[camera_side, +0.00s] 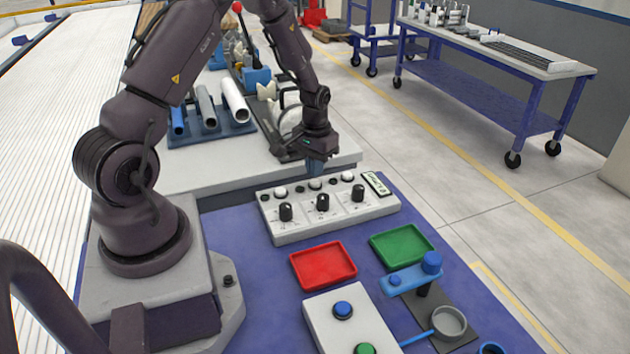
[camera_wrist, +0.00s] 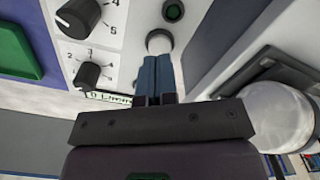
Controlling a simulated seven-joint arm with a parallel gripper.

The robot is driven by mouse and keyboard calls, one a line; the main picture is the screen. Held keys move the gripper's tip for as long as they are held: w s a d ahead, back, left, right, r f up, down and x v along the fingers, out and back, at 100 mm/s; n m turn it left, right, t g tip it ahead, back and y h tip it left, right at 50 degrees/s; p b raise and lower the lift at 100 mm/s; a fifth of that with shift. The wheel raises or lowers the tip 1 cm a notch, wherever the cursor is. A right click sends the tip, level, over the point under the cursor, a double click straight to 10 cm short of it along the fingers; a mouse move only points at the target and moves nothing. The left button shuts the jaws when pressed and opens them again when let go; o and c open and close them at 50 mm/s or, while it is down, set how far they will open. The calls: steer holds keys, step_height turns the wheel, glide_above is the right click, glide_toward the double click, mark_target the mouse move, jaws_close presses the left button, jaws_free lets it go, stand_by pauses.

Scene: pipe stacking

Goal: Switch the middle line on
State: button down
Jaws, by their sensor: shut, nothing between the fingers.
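A white control box (camera_side: 330,220) stands on the blue table and carries three black knobs and a row of round white and dark buttons. The middle knob (camera_side: 323,202) is below the middle white button (camera_side: 316,184). My gripper (camera_side: 315,173) is shut and empty, pointing down at the middle white button. In the wrist view my blue fingertips (camera_wrist: 156,68) are together, just below a white button (camera_wrist: 159,41); I cannot tell whether they touch it. A dark green button (camera_wrist: 173,10) and two knobs, one lower (camera_wrist: 88,75), also show there.
A red tray (camera_side: 323,264) and a green tray (camera_side: 401,245) lie in front of the box. A box with a blue button (camera_side: 343,309) and a blue fixture (camera_side: 415,277) are nearer. Pipes on a blue rack (camera_side: 211,125) are behind.

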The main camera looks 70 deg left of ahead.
mark_target(315, 182)
steer(key=shift+f, duration=1.4)
stand_by(0.6)
steer(key=shift+r, duration=3.5)
steer(key=s+d+r+m+t, duration=0.2)
steer(key=s+d+r+m, duration=0.1)
steer(key=s+d+r, duration=0.4)
steer(key=s+d+r+m+t, duration=0.3)
steer(key=s+d+r, duration=0.4)
steer(key=d+r, duration=0.7)
step_height(315, 182, up, 3)
steer(key=shift+s+r+t, duration=0.2)
steer(key=shift+s+t, duration=0.1)
steer(key=shift+s, duration=0.05)
steer(key=shift+d, duration=0.1)
